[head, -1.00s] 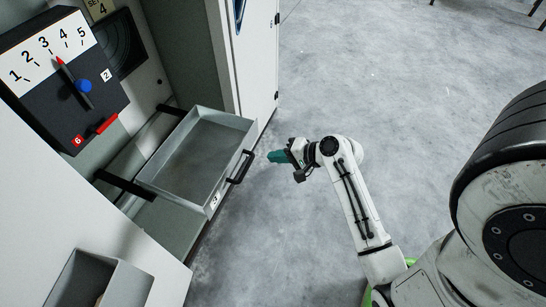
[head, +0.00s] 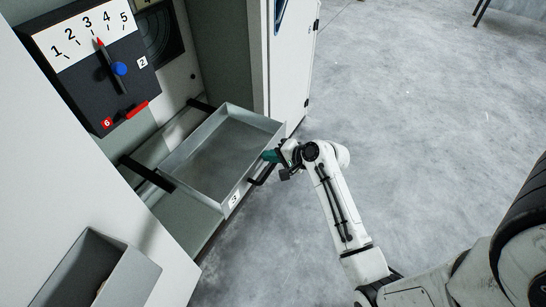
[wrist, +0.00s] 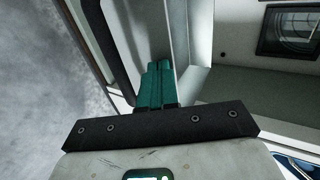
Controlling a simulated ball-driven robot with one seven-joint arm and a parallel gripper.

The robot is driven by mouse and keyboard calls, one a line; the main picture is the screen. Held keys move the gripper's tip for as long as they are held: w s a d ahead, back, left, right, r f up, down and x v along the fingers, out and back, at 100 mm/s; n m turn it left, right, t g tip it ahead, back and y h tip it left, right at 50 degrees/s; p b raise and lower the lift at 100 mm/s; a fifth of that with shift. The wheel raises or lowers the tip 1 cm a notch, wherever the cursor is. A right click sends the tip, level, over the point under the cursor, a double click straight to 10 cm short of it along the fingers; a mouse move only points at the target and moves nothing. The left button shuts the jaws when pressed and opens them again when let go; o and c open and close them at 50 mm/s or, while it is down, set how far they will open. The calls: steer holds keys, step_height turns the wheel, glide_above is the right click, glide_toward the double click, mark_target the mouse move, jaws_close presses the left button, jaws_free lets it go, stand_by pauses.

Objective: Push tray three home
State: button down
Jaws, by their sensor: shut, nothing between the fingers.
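Tray three (head: 222,150) is a grey, empty open-topped tray pulled out of the cabinet on dark rails, with a "3" label and a black handle (head: 262,176) on its front. My gripper (head: 270,156) has teal fingers, shut and empty, at the tray's front beside the handle's far end. In the wrist view the shut fingers (wrist: 157,84) point at the tray's grey front wall (wrist: 178,45), with the dark handle bar to their left. I cannot tell whether the fingertips touch the wall.
A dial box (head: 92,62) numbered 1 to 5, with a red-tipped pointer near 3, stands behind the tray. Another grey tray (head: 128,282) is at the lower left. A white cabinet door (head: 292,65) is just right of the tray. Open concrete floor (head: 410,110) lies to the right.

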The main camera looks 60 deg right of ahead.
steer(key=w, duration=0.7)
steer(key=w+b, duration=0.1)
steer(key=w, duration=1.3)
steer(key=shift+a+f, duration=0.1)
steer(key=shift+a, duration=0.3)
steer(key=shift+w, duration=0.35)
steer(key=shift+w+r+b, duration=0.2)
steer(key=shift+b, duration=0.1)
steer(key=shift+w+a, duration=0.1)
steer(key=shift+r, duration=0.1)
